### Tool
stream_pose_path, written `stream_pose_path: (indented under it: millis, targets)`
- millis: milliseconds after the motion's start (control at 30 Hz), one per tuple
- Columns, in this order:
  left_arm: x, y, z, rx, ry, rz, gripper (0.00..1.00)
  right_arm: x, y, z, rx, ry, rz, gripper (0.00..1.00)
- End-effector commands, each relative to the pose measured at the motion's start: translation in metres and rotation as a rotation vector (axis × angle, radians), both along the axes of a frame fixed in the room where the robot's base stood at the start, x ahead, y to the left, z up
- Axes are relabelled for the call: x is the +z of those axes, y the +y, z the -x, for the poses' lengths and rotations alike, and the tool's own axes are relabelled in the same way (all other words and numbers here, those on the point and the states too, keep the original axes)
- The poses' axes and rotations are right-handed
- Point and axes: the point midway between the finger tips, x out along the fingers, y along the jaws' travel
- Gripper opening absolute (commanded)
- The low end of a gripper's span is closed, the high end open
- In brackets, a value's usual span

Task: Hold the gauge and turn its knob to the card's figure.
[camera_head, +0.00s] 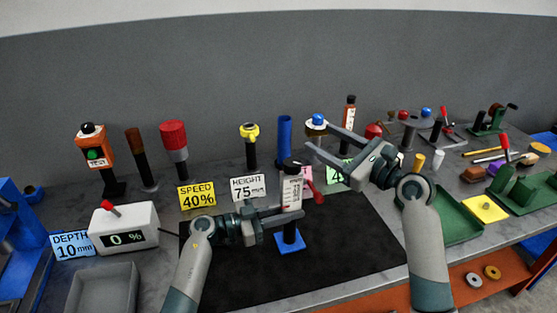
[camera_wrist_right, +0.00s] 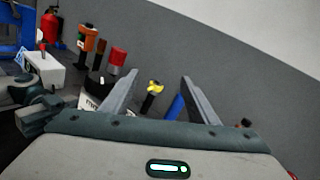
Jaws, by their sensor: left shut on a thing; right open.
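The gauge (camera_head: 291,190) is a white scaled column with a dark knob (camera_head: 291,163) on top and a blue square foot (camera_head: 290,241). It stands upright over the black mat (camera_head: 345,255). My left gripper (camera_head: 292,213) is shut on its column, below the knob. My right gripper (camera_head: 318,136) is open and empty, above and to the right of the knob; its spread fingers also show in the right wrist view (camera_wrist_right: 160,98). Cards read HEIGHT 75 mm (camera_head: 248,188), SPEED 40% (camera_head: 197,195) and DEPTH 10 mm (camera_head: 73,246). The gauge's reading is too small to tell.
Behind the gauge stand a yellow-topped post (camera_head: 250,145), a blue cylinder (camera_head: 284,138) and a red-topped post (camera_head: 174,148). A white box reading 0 % (camera_head: 124,227) is at left. A green tray (camera_head: 455,222) lies at right. The front mat is mostly clear.

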Motion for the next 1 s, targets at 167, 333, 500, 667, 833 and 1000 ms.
stream_pose_path:
  millis: [167,333,500,667,833,1000]
  targets:
    - [-0.001,0.0,0.0,0.001,0.0,-0.001,0.0,-0.035,-0.009,0.049,0.138,0.175,-0.088,0.54]
    - [-0.001,0.0,0.0,0.0,0.0,-0.001,0.0,-0.043,0.009,0.076,0.243,0.237,-0.135,0.54]
    - [-0.001,0.0,0.0,0.0,0.0,-0.001,0.0,-0.045,0.012,0.082,0.268,0.25,-0.144,0.54]
    - [-0.001,0.0,0.0,0.001,0.0,-0.001,0.0,-0.045,0.012,0.082,0.267,0.249,-0.143,0.54]
    - [-0.001,0.0,0.0,0.0,0.0,-0.001,0.0,-0.045,0.013,0.081,0.267,0.249,-0.143,0.54]
    - [-0.001,0.0,0.0,0.0,0.0,-0.001,0.0,-0.045,0.021,0.077,0.267,0.249,-0.144,0.54]
